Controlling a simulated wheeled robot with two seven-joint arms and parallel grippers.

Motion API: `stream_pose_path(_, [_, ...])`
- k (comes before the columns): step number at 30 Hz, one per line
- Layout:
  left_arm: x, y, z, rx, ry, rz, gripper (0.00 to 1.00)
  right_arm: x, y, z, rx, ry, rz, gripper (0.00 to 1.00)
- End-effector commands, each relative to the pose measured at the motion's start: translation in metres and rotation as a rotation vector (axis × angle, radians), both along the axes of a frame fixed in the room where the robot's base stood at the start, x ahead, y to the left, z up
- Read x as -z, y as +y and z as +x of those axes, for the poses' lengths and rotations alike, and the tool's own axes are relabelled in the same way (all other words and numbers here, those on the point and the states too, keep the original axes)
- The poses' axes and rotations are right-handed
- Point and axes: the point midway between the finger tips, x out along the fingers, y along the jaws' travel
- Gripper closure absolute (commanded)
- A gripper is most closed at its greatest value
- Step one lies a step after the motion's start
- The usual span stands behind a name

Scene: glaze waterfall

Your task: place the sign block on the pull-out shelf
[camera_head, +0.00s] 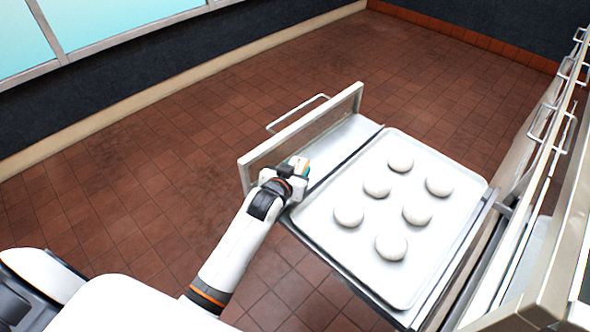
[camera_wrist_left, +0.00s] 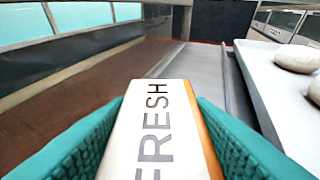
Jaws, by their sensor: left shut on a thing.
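The sign block (camera_wrist_left: 158,135) is white with the word FRESH and an orange edge. In the left wrist view it sits between the teal finger pads of my left gripper (camera_wrist_left: 160,140), which is shut on it. In the head view my left gripper (camera_head: 299,170) is at the near left part of the pull-out shelf (camera_head: 350,137), and the block is mostly hidden by the gripper. The shelf's bare strip lies between its raised front panel and the tray. I cannot tell whether the block touches the shelf. My right gripper is not in view.
A light tray (camera_head: 425,277) with several round white dough pieces (camera_head: 399,161) covers most of the shelf, right of my left gripper. The front panel with a bar handle (camera_head: 297,113) stands on the left. Metal cabinet fronts (camera_head: 545,200) are at the right. The tiled floor is open.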

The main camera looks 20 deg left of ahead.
Motion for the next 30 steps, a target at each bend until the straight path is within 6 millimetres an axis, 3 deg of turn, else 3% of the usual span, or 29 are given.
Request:
stream_pose_path(1, [0.002, 0.000, 0.000, 0.000, 0.000, 0.000, 0.76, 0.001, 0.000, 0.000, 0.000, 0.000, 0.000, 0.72])
stream_pose_path(2, [0.002, 0.000, 0.000, 0.000, 0.001, 0.000, 0.51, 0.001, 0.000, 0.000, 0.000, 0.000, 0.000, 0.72])
stream_pose_path(6, [0.002, 0.000, 0.000, 0.000, 0.001, 0.000, 0.31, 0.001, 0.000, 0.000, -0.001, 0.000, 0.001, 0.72])
stream_pose_path(17, [-0.002, 0.000, -0.003, 0.000, 0.001, 0.000, 0.31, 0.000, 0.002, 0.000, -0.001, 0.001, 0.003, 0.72])
stream_pose_path(30, [-0.034, -0.003, -0.082, 0.000, 0.002, 0.001, 0.31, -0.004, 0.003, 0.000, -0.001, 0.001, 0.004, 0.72])
